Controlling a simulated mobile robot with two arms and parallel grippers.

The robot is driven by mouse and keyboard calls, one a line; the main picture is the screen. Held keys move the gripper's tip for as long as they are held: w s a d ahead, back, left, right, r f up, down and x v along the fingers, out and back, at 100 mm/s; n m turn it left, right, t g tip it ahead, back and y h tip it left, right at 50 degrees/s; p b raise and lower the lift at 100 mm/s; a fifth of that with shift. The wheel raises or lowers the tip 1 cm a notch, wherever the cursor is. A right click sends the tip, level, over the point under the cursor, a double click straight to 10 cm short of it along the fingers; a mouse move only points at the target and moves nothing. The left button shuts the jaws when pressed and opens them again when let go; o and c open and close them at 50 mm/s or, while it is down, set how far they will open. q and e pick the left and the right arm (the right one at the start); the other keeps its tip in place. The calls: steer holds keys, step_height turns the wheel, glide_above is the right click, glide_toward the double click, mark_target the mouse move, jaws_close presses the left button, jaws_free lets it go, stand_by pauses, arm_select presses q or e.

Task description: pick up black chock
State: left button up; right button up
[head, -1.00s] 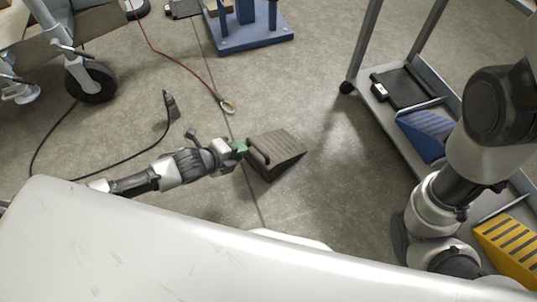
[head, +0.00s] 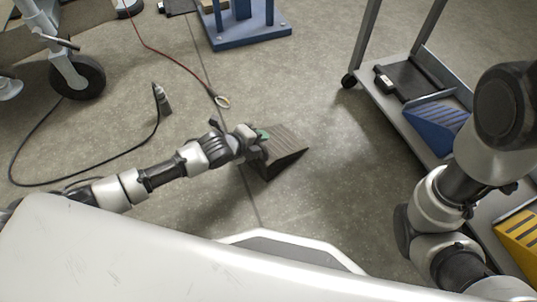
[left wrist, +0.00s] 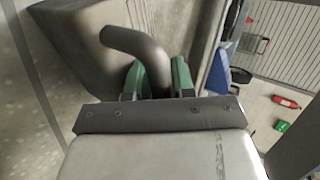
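The black chock (head: 285,143), a dark ribbed wedge, sits on the concrete floor near the middle of the head view. Its curved handle (left wrist: 143,45) fills the left wrist view's centre, with the chock's grey side (left wrist: 75,45) behind it. My left gripper (head: 262,135) is at the chock's left end. In the wrist view its green fingertips (left wrist: 158,78) lie on both sides of the handle, close against it with little gap. The chock shows no clear lift off the floor. My right arm is at the right; its gripper is out of view.
A cart (head: 396,118) at the right holds a blue chock (head: 437,125), a yellow chock (head: 522,238) and a black case (head: 405,83). A black hose (head: 88,183) and a red cable (head: 177,57) lie on the floor. The floor right of the black chock is clear.

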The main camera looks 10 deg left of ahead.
arm_select(q)
steer(key=shift+c, duration=0.4)
jaws_close()
stand_by(0.9)
steer(key=shift+r, duration=0.1)
